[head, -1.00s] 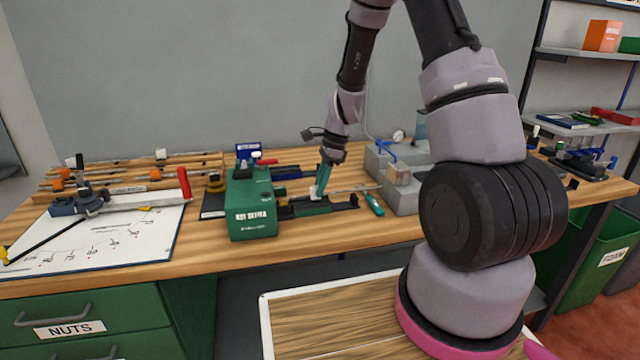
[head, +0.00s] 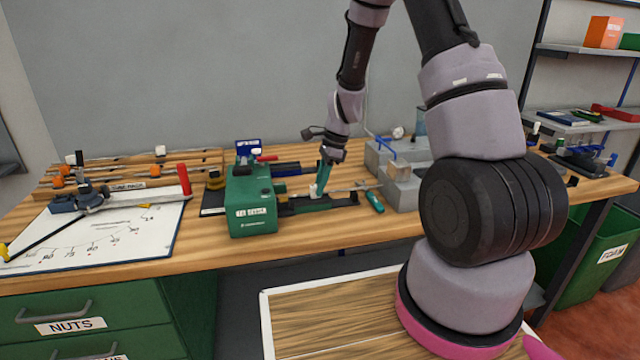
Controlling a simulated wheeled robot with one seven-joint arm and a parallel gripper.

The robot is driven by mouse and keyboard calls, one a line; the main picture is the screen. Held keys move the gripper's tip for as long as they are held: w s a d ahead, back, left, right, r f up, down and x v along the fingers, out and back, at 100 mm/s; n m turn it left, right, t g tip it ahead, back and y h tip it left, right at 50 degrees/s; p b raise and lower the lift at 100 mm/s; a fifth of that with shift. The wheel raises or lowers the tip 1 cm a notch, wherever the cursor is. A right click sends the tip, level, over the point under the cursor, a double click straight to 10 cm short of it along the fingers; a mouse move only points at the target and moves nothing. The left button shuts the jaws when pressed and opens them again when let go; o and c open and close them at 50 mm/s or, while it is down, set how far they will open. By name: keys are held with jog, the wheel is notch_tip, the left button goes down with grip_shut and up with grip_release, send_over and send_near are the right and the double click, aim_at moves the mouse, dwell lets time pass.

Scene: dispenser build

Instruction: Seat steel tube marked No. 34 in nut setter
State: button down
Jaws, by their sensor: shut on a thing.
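The nut setter is a green box machine (head: 252,198) with a dark bed (head: 315,205) reaching out to its right, on the wooden bench. The tube's marking is too small to read.
A teal-handled tool (head: 374,202) lies right of the bed, near a grey block fixture (head: 403,190). Bare bench lies in front of the bed.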

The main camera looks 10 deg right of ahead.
jog(key=shift+f, duration=0.3)
jog(key=shift+a, duration=0.15)
jog(key=shift+a, duration=1.85)
jog(key=shift+c, duration=1.5)
grip_release()
jog(key=shift+r, duration=0.1)
jog(key=shift+r, duration=3.4)
